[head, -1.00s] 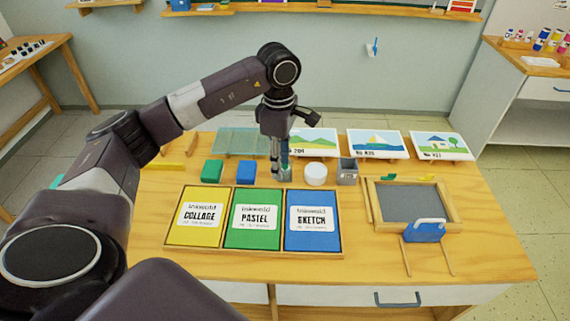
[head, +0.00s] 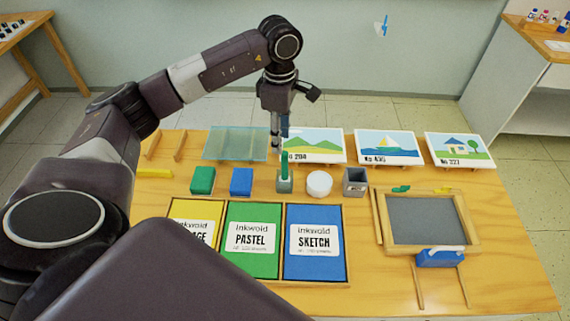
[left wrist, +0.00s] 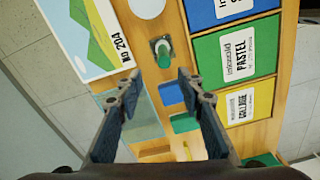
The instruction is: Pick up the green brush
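The green brush (head: 285,164) stands upright in a small grey cup (head: 285,186) on the wooden table. In the left wrist view the brush (left wrist: 166,57) shows from above as a green end over its dark holder, beyond and between my fingertips. My left gripper (head: 279,142) is behind and above the brush in the head view, apart from it. In the left wrist view my gripper (left wrist: 158,78) has its fingers spread with nothing between them. My right gripper is in neither view.
A green block (head: 203,180), blue block (head: 241,182), white round object (head: 319,184) and grey cup (head: 355,181) stand in the brush's row. Picture cards (head: 313,146) stand behind. The Pastel box (head: 252,262) and its neighbours lie in front. A framed slate (head: 428,220) lies right.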

